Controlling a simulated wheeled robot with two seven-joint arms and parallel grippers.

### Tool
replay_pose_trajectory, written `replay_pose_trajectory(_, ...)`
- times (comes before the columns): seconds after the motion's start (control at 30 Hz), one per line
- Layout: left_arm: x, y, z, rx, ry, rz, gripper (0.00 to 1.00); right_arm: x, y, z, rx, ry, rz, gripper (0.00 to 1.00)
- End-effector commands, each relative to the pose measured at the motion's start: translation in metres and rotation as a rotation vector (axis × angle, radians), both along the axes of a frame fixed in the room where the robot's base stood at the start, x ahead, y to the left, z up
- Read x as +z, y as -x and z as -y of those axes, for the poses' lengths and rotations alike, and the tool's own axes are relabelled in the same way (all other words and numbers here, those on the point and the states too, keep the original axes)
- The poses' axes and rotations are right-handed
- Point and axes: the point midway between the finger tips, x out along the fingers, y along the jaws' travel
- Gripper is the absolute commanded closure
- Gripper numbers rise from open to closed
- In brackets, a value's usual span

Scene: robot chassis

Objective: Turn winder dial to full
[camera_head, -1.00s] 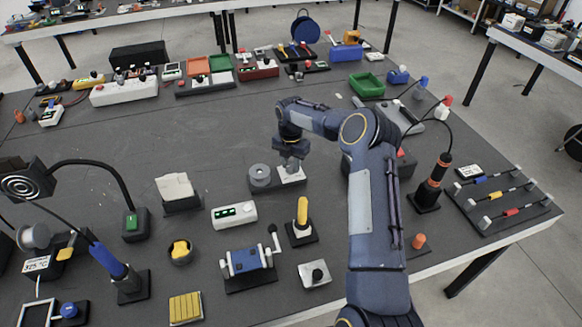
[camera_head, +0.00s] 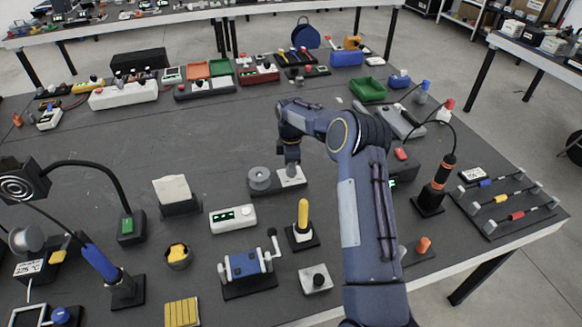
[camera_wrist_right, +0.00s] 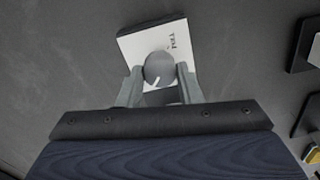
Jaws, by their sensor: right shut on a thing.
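The winder has a grey spool (camera_head: 260,179) and, to its right, a white plate (camera_head: 296,180) with a dial. In the right wrist view, the white plate (camera_wrist_right: 136,45) carries a round grey dial (camera_wrist_right: 158,67) with a white pointer line and small dark lettering beside it. The pointer slants toward the lower part of the picture, away from the lettering. My right gripper (camera_head: 292,168) reaches down onto the plate. In the right wrist view, its fingers (camera_wrist_right: 160,82) are shut on the dial, one on each side. My left gripper is not in view.
A white box with a green display (camera_head: 233,218) and a yellow-handled lever (camera_head: 303,215) stand nearer the front. A blue crank device (camera_head: 246,268) is further forward. My right arm hides part of the table on the right. The table behind the winder is clear.

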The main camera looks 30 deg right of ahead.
Motion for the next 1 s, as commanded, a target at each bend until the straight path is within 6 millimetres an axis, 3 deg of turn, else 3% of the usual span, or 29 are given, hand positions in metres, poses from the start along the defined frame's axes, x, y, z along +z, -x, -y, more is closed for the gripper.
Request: replay_pose_trajectory(1.0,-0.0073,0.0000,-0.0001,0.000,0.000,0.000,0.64,0.0015,-0.0019,0.0016,-0.964,0.000,0.004,0.91)
